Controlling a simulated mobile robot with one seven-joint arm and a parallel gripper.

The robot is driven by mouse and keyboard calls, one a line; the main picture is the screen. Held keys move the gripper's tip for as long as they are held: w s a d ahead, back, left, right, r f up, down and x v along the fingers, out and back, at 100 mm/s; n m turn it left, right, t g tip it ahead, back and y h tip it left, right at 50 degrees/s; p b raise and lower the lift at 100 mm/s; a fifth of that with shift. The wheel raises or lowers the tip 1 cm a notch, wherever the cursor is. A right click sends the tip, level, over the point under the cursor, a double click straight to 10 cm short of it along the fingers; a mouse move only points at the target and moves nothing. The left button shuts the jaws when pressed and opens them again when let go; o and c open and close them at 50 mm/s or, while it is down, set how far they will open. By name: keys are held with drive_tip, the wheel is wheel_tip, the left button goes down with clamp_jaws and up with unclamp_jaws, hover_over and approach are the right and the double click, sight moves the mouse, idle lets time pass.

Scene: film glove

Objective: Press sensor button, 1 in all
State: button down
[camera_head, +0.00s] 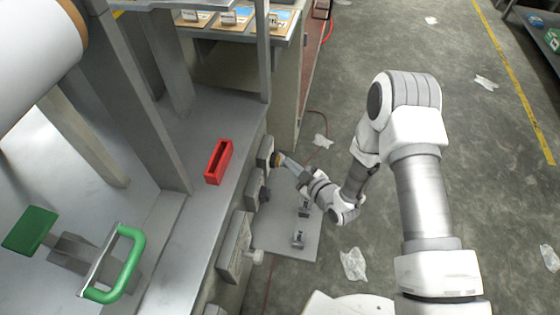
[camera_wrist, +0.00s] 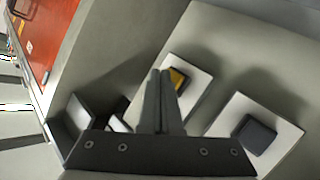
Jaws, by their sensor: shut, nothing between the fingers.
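In the wrist view, a yellow button (camera_wrist: 178,80) sits on a white plate, and a dark square button (camera_wrist: 255,135) sits on a second white plate at lower right. No label shows which is the sensor button. My gripper (camera_wrist: 160,74) is shut and empty. Its fingertips overlap the left edge of the yellow button's plate in the picture, close beside the button; I cannot tell whether they touch. In the head view, my gripper (camera_head: 279,159) points left at a grey box (camera_head: 265,151) on the machine's side, and the button there is hidden.
More grey boxes (camera_head: 235,246) jut from the machine's side. A red holder (camera_head: 218,162) and a green handle (camera_head: 130,265) are on the machine. A grey floor plate (camera_head: 275,238) lies below my gripper. Crumpled film (camera_head: 353,264) lies on open floor to the right.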

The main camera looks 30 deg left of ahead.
drive_tip(key=shift+d, duration=0.3)
drive_tip(key=shift+w, duration=0.1)
drive_tip(key=d, duration=0.2)
drive_tip(key=w+d, duration=0.1)
drive_tip(key=d, duration=0.1)
drive_tip(key=shift+w+d, duration=0.2)
drive_tip(key=shift+d, duration=0.2)
idle(0.6)
